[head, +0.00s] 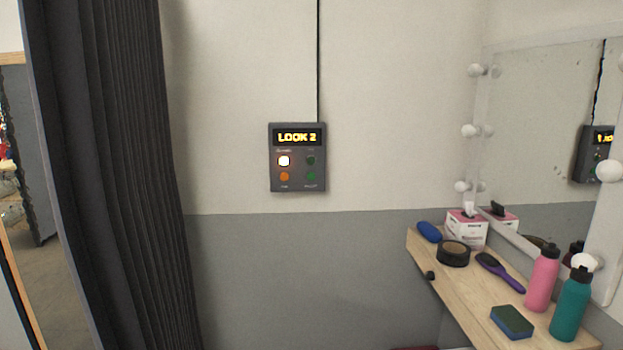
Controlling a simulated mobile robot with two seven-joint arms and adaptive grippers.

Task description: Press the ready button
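A dark grey wall box (297,185) hangs on the wall near the middle of the head view. Its display (297,137) shows "LOOK 2" in yellow. Below it are buttons in two rows: a brightly lit white one with an orange rim (284,160) at upper left, a dark green one (310,160) at upper right, an orange one (284,176) at lower left and a green one (311,176) at lower right. The small labels are too blurred to tell surely which is the ready button. Neither of my grippers is in view.
A dark curtain (120,170) hangs at the left. A wooden shelf (455,285) at right holds a tissue box (466,229), hairbrush (500,271), sponge (511,321), pink bottle (542,280) and teal bottle (570,308). A mirror (545,130) reflects the box. Space before the box looks clear.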

